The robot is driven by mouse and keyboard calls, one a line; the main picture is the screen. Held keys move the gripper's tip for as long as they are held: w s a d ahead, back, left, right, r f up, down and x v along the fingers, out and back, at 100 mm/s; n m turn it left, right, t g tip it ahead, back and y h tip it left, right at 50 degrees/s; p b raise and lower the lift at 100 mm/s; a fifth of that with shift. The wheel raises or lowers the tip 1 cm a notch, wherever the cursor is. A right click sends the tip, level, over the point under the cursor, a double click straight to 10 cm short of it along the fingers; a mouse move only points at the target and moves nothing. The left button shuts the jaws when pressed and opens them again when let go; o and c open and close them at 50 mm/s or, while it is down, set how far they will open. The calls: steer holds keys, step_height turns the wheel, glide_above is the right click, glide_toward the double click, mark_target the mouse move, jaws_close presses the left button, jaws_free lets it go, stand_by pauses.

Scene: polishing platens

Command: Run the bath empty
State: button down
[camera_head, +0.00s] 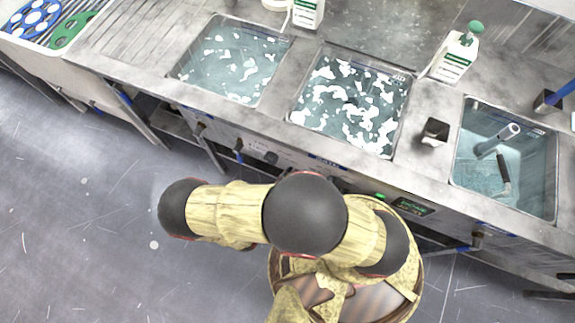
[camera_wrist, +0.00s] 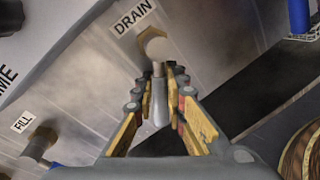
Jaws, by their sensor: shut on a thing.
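In the wrist view a drain valve with a brass nut and round grey head (camera_wrist: 156,45) sticks out of the steel front panel under a DRAIN label (camera_wrist: 134,17). Its grey lever (camera_wrist: 159,100) points toward me, between the yellow-padded fingers. My gripper (camera_wrist: 161,88) is shut on this lever. In the head view my arm hides the gripper and this valve. Three water-filled baths stand in the counter: a left bath (camera_head: 232,62) and a middle bath (camera_head: 350,103) with white foam, and a right bath (camera_head: 511,160) with a dark-handled tool in it.
A FILL label (camera_wrist: 22,122) and another valve (camera_wrist: 40,141) sit to the left in the wrist view. White bottles (camera_head: 456,55) stand behind the baths. The grey floor (camera_head: 80,220) at left is clear.

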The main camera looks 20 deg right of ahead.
steer(key=m, duration=0.1)
steer(key=r+m+p, duration=0.1)
steer(key=a+m+y, duration=0.1)
steer(key=m, duration=0.1)
steer(key=shift+w+r, duration=0.2)
steer(key=shift+w, duration=0.2)
steer(key=m, duration=0.1)
steer(key=r+m, duration=0.1)
steer(key=m, duration=0.1)
steer(key=m+y+p, duration=0.1)
steer(key=shift+w+a+r+t, duration=0.2)
steer(key=shift+a+r+t, duration=0.05)
steer(key=shift+r+t, duration=0.15)
steer(key=shift+m, duration=0.3)
steer(key=c, duration=1.8)
jaws_free()
steer(key=v, duration=0.7)
steer(key=shift+s, duration=0.25)
steer(key=shift+a, duration=0.1)
